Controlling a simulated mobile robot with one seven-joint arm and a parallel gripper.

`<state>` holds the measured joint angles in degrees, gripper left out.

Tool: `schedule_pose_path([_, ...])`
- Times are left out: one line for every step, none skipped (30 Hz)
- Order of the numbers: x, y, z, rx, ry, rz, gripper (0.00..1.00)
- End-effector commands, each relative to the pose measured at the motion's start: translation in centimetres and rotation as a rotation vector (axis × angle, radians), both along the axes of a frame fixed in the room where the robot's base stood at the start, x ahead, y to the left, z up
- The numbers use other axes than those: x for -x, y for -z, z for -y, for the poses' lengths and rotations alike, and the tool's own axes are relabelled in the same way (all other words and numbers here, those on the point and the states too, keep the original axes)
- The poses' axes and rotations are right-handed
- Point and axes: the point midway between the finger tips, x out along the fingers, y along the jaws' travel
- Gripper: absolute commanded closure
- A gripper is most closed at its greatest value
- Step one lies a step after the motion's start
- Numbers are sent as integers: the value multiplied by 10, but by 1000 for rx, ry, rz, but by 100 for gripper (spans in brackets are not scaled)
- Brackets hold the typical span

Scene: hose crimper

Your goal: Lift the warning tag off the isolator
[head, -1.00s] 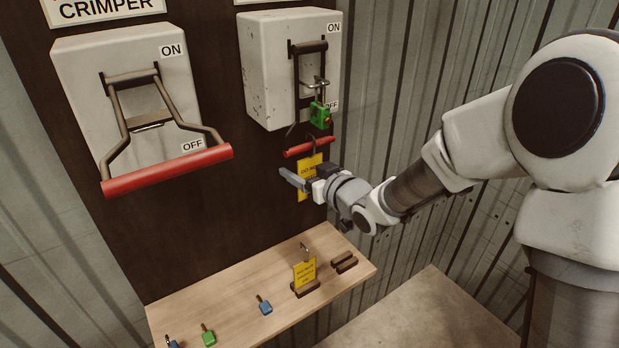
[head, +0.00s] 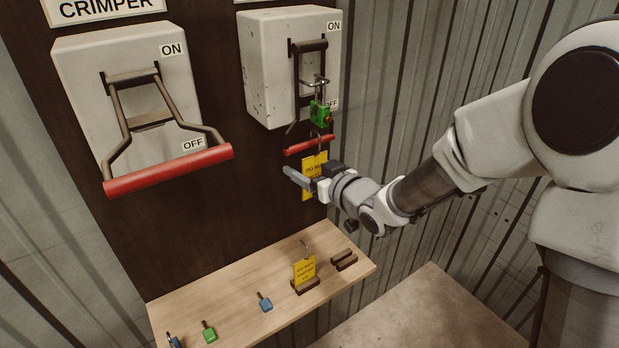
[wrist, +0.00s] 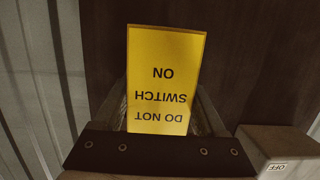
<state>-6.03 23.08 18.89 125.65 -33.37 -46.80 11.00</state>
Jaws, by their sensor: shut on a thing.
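The isolator (head: 268,75) is the right white box, with its red-gripped handle (head: 309,145) down on the OFF side. A green padlock (head: 321,115) hangs from a metal hasp above that grip. The yellow warning tag (head: 314,163) is at the red grip, its lower part partly behind my gripper (head: 302,182). My gripper is shut on the tag. In the wrist view the tag (wrist: 165,75) shows upside down, reading "DO NOT SWITCH ON", between the fingers. Whether its hook still bears on the isolator I cannot tell.
A larger box (head: 80,70) with a red handle (head: 168,169) stands to the left. The wooden shelf (head: 235,290) below bears another yellow tag (head: 304,270) in a dark holder, an empty dark holder (head: 344,260), a green padlock (head: 209,332) and blue padlocks (head: 265,302).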

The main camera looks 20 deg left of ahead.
Motion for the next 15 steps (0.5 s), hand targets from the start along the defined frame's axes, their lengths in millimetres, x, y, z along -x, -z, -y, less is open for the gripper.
schedule_pose_path([1, -1, 2, 0, 1, 2, 71])
schedule_pose_path([2, -1, 4, 0, 1, 2, 71])
schedule_pose_path([4, -1, 5, 0, 1, 2, 71])
schedule_pose_path([5, -1, 6, 0, 1, 2, 71])
schedule_pose_path([6, 0, 7, 1, 1, 1, 71])
schedule_pose_path([7, 0, 9, 1, 1, 1, 71])
schedule_pose_path([8, 0, 10, 1, 1, 1, 71])
schedule_pose_path([9, 0, 11, 1, 1, 1, 71])
schedule_pose_path([10, 0, 13, 1, 1, 1, 71])
schedule_pose_path([11, 0, 14, 1, 1, 1, 71])
schedule_pose_path([12, 0, 15, 1, 1, 1, 71])
schedule_pose_path([14, 0, 16, 0, 1, 2, 71])
schedule_pose_path([15, -1, 18, 0, 1, 2, 71])
schedule_pose_path([15, -1, 19, 1, 1, 2, 71])
schedule_pose_path([17, -1, 20, 1, 1, 2, 71])
